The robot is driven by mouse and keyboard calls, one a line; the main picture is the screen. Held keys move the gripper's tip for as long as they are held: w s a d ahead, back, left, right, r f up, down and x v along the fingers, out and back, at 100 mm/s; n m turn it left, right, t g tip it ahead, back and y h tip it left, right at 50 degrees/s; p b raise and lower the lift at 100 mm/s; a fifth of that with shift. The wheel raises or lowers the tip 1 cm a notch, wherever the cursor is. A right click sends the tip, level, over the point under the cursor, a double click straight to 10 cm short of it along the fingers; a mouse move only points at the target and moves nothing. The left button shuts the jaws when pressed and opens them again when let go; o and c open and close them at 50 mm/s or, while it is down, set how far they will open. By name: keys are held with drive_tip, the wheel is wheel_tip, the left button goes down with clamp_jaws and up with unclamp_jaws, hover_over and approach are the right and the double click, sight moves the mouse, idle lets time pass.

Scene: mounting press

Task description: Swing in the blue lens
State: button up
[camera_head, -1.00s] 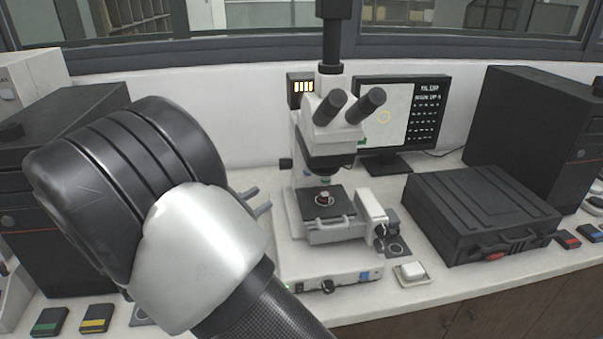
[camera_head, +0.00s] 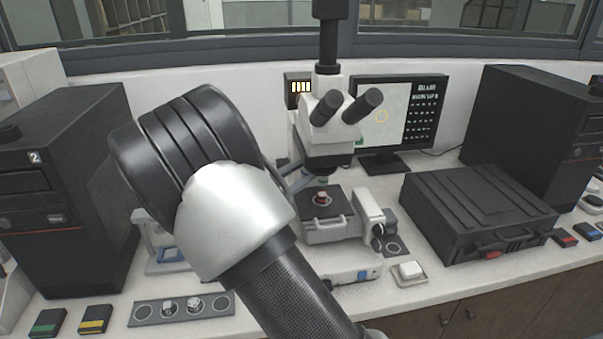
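The microscope (camera_head: 322,105) stands at the back middle of the bench, with twin black eyepieces. Its dark turret (camera_head: 328,161) sits under the head, above the black stage (camera_head: 334,203). A small red-and-silver sample (camera_head: 322,198) is on the stage. A short objective with a greenish band (camera_head: 323,181) hangs below the turret; I cannot make out a blue lens. My gripper (camera_head: 301,177) is just left of the turret, at about objective height. Its two grey fingers look apart with nothing seen between them. Whether they touch the turret is unclear, and my forearm hides the microscope's lower left.
A monitor (camera_head: 397,115) stands behind. A black case (camera_head: 478,212) and a black tower (camera_head: 535,120) are on the right. Another tower (camera_head: 60,190) is on the left. A white button box (camera_head: 410,272) and a grey holder strip (camera_head: 182,309) lie in front.

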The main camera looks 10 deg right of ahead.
clamp_jaws()
drive_tip(key=shift+s+f+t, duration=0.1)
drive_tip(key=shift+f+t, duration=0.05)
drive_tip(key=shift+t, duration=0.15)
